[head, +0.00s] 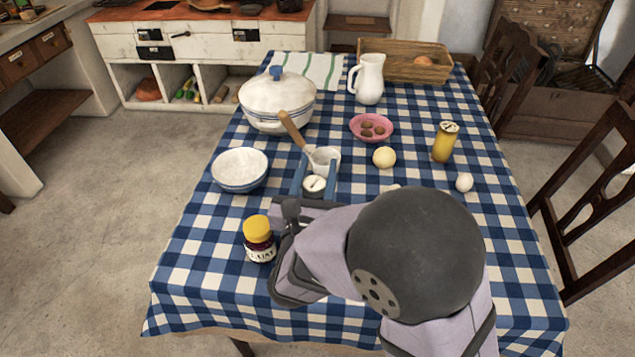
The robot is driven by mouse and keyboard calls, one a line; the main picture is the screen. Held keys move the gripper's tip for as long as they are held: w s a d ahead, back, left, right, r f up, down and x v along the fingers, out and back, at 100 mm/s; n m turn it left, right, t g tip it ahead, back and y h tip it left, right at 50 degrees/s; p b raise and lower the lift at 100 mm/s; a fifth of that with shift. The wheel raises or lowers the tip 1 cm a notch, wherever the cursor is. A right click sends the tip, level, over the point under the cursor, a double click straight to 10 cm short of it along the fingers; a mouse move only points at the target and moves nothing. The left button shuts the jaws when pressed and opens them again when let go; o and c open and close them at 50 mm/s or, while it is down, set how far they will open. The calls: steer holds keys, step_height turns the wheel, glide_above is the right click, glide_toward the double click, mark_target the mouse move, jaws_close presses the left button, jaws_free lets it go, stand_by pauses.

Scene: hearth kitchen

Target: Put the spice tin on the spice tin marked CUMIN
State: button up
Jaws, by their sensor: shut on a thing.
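My gripper (318,180) reaches away from me over the checked tablecloth, its two blue fingers on either side of a small, round, pale-topped tin (314,185). The tin has a dark mark on its top and appears to be the spice tin. My gripper is shut on it. The tin's sides and underside are hidden, so I cannot tell whether it touches anything below. No label reading CUMIN is legible, and I cannot pick out a second tin. My arm covers part of the table.
A white bowl (240,170) is left, a lidded pot (278,100) behind. A yellow-lidded jar (259,240) stands near left.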

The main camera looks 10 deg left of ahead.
mark_target(318, 184)
steer(key=shift+f, duration=1.8)
steer(key=shift+b, duration=0.3)
steer(key=shift+f, duration=0.2)
steer(key=o, duration=1.1)
steer(key=shift+r, duration=0.1)
